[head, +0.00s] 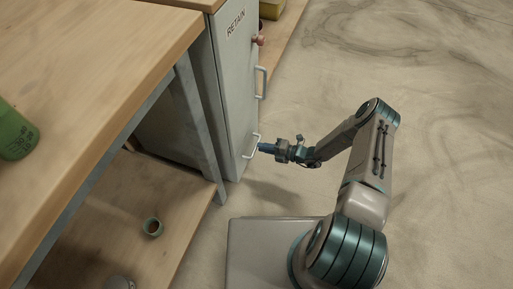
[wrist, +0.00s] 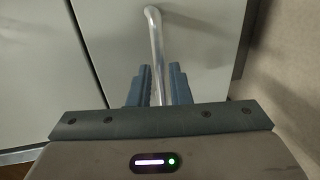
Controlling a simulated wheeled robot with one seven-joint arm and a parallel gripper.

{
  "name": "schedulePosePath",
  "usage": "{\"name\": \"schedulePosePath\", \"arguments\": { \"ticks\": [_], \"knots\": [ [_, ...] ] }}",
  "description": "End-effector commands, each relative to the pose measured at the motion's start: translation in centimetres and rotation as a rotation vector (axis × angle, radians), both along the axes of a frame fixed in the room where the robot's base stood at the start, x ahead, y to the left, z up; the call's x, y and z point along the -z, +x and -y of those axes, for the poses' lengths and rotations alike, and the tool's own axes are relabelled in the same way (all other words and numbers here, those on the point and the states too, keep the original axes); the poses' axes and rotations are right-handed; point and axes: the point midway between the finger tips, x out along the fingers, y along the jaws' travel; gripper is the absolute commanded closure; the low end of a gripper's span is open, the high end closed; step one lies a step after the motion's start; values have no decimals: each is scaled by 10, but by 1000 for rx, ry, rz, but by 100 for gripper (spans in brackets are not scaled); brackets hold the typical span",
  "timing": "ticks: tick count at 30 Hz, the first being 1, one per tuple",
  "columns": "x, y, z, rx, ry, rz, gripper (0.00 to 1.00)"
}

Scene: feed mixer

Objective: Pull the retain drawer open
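A grey cabinet (head: 232,75) with the label RETAIN at its top stands beside the wooden bench in the head view. Its front carries an upper handle (head: 262,83) and a lower handle (head: 253,147). The front looks flush, with no drawer visibly standing out. My gripper (head: 263,148) is at the lower handle. In the wrist view, the metal handle (wrist: 156,45) runs between my two blue-grey fingers (wrist: 159,85). A narrow gap seems to show beside the bar, so the fingers look open around it. Where the bar meets the finger bases is hidden.
The floor (head: 440,120) in front of the cabinet is clear.

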Motion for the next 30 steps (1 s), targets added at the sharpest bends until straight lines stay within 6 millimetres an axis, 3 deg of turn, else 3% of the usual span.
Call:
{"name": "schedulePosePath", "arguments": {
  "ticks": [3,9,18,21,30],
  "knots": [
    [6,6,-18,-2,0,1,83],
    [8,12,-32,0,-1,1,83],
    [8,12,-34,0,-1,1,83],
    [8,12,-34,0,-1,1,100],
    [8,8,-31,-9,-1,1,100]
  ]
}}
